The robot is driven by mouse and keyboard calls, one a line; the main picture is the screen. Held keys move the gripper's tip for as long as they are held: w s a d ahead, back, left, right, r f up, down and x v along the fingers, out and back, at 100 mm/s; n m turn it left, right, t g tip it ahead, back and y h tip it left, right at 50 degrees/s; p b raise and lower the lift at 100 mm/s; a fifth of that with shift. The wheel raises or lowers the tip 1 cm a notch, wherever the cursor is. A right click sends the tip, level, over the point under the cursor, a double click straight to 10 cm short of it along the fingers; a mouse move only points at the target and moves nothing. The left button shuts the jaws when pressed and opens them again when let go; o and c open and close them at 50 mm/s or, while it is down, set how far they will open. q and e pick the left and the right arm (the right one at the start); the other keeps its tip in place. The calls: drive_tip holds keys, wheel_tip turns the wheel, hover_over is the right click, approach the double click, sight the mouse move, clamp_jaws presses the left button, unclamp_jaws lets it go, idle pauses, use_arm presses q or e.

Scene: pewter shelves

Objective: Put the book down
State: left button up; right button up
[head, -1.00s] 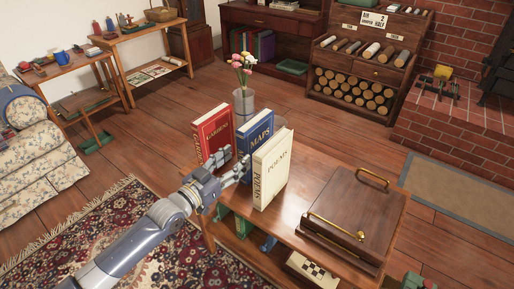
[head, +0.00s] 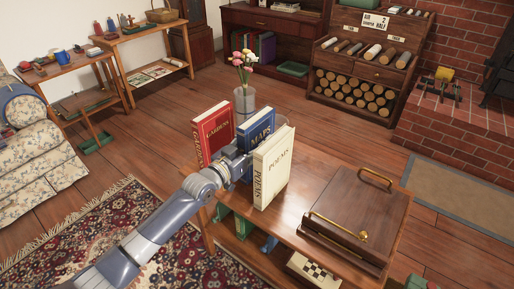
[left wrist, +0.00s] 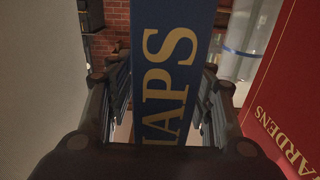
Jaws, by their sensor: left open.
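The blue book marked MAPS (head: 257,126) stands upright on the wooden table (head: 300,203), between the red book GARDENS (head: 214,130) and the cream book POEMS (head: 274,167). My left gripper (head: 236,162) is open and reaches in at the spine of the blue book. In the left wrist view the spine of the blue book (left wrist: 172,70) lies between the two open fingers, with one on each side and no clear grip. The red book (left wrist: 285,105) is close on the right there. The cream book hides part of the gripper in the head view. My right gripper is out of view.
A glass vase with flowers (head: 245,98) stands behind the books. A wooden box with brass handles (head: 357,210) takes the table's right part. The tabletop between it and the cream book is clear. Green and blue items show under the table.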

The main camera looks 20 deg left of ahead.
use_arm(q)
drive_tip(key=shift+w, duration=0.2)
clamp_jaws()
drive_tip(key=shift+r, duration=0.2)
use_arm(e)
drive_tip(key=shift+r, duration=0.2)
